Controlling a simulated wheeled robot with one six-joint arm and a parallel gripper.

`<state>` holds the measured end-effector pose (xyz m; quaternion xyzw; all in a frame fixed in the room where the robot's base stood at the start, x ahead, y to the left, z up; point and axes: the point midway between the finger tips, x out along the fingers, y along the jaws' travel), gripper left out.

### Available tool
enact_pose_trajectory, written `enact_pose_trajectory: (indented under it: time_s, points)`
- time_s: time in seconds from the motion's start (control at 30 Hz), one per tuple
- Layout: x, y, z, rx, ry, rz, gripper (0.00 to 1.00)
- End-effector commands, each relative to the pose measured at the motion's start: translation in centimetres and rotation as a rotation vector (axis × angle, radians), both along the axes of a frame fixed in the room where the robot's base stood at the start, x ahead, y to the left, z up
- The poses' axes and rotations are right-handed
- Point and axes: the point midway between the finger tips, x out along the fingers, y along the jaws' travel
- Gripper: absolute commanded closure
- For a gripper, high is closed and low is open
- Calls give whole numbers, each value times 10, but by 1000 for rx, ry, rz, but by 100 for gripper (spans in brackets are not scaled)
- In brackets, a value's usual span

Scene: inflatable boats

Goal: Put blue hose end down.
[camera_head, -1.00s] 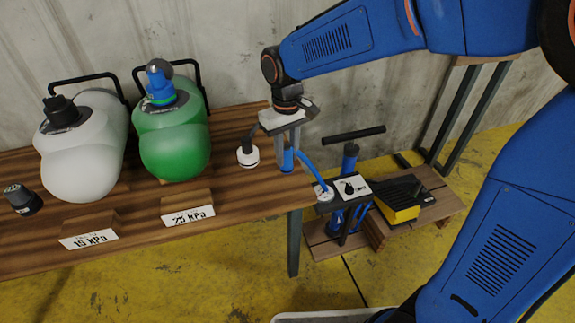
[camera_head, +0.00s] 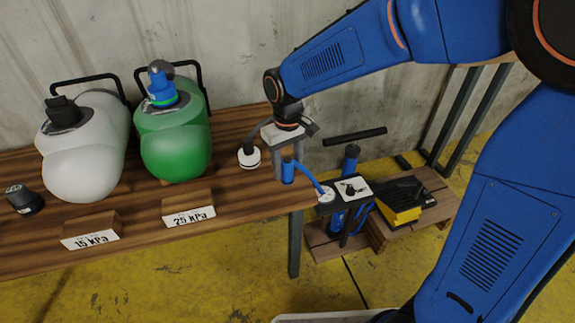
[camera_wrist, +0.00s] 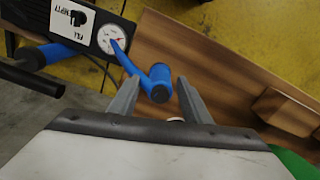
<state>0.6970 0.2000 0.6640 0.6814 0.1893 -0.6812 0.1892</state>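The blue hose end (camera_head: 288,173) stands upright on the wooden table (camera_head: 235,190) near its right edge. Its blue hose (camera_head: 310,174) runs to the pump's gauge box. My gripper (camera_head: 284,154) is open just behind and above the hose end in the head view. In the wrist view the hose end (camera_wrist: 160,84) shows just beyond the gap between my spread fingertips (camera_wrist: 158,90), and neither finger appears to grip it. The pump's gauge (camera_wrist: 112,40) is at upper left there.
A green boat model (camera_head: 175,145) and a white one (camera_head: 85,155) stand further left. The pump unit with a yellow-and-black pedal (camera_head: 402,212) is on a low pallet at right.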

Motion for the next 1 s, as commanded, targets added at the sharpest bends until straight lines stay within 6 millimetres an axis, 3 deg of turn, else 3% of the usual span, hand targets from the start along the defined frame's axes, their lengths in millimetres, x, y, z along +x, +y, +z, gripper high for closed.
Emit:
enact_pose_trajectory:
  time_s: [0.23,0.37,0.8,1.0]
  points:
    - [0,0,2,0,0,0,56]
    - [0,0,14,1,-2,0,56]
    - [1,0,94,2,-3,0,56]
    - [0,0,116,1,-1,0,56]
